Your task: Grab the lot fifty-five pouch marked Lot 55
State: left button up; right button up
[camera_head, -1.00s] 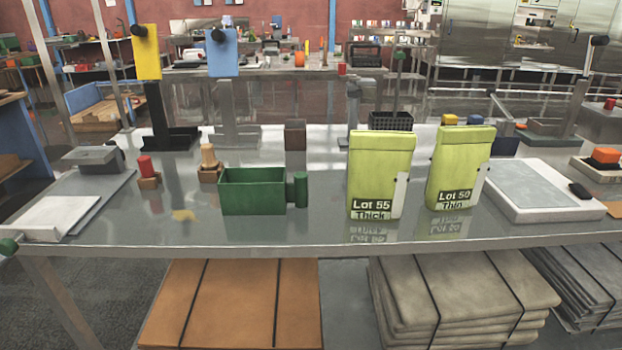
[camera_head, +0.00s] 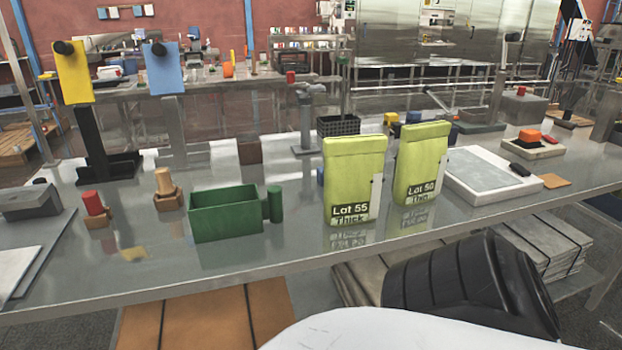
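The Lot 55 pouch (camera_head: 354,178), yellow-green with a dark label reading "Lot 55 Thick", stands upright on the metal table, right of the green bin. A similar Lot 50 pouch (camera_head: 421,162), labelled "Thin", stands upright just to its right, with a narrow gap between them. Part of my own body, white and black, shows at the bottom right, in front of the table's edge. Neither of my grippers is in view.
A green bin (camera_head: 226,213) with a side handle stands left of the pouches. Red and tan stoppers (camera_head: 94,204) on wooden bases stand further left. A white scale-like plate (camera_head: 490,174) lies right of the pouches. The table (camera_head: 300,255) is clear in front of the Lot 55 pouch.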

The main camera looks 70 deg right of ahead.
aim_at(352, 169)
jog(key=i, duration=1.4)
jog(key=z, duration=2.5)
